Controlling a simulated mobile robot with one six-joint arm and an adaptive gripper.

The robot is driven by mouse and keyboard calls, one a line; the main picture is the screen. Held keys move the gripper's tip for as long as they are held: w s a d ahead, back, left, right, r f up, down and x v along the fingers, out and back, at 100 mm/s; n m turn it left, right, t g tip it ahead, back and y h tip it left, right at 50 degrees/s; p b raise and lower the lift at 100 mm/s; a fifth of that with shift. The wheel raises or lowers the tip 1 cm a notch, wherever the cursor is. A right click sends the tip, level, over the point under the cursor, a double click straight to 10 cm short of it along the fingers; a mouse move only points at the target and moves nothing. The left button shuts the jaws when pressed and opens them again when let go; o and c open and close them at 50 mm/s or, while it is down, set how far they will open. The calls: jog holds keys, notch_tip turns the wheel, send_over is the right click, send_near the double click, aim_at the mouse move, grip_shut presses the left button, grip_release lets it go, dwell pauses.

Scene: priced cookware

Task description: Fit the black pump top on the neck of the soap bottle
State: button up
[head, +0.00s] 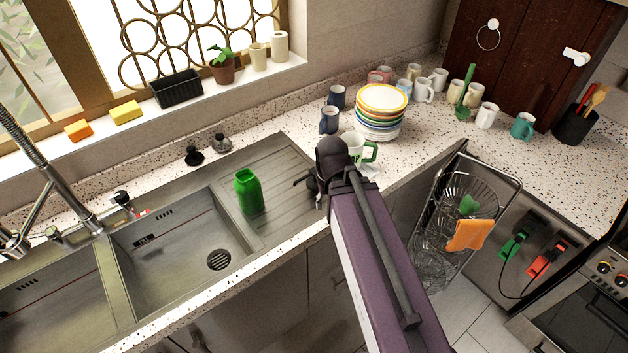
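The green soap bottle (249,192) stands upright on the metal sink unit, at the right side of the basin beside the ribbed drainer. No pump shows on its neck. A small black piece (193,156) that looks like the pump top sits on the counter behind the sink, apart from the bottle and to its upper left. My gripper (306,188) is over the right end of the drainer, to the right of the bottle and not touching it. It is small and dark in this view, so its opening is unclear. I see nothing held in it.
Another small dark item (221,143) sits right of the black piece. The tap (45,200) stands at the left. A white and green mug (354,150), a plate stack (381,112) and several cups stand behind my gripper. The drainer (268,165) is mostly clear.

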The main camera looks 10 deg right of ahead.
jog(key=shift+f, duration=0.15)
notch_tip(320, 180, down, 3)
jog(key=b, duration=0.3)
jog(key=shift+s, duration=0.1)
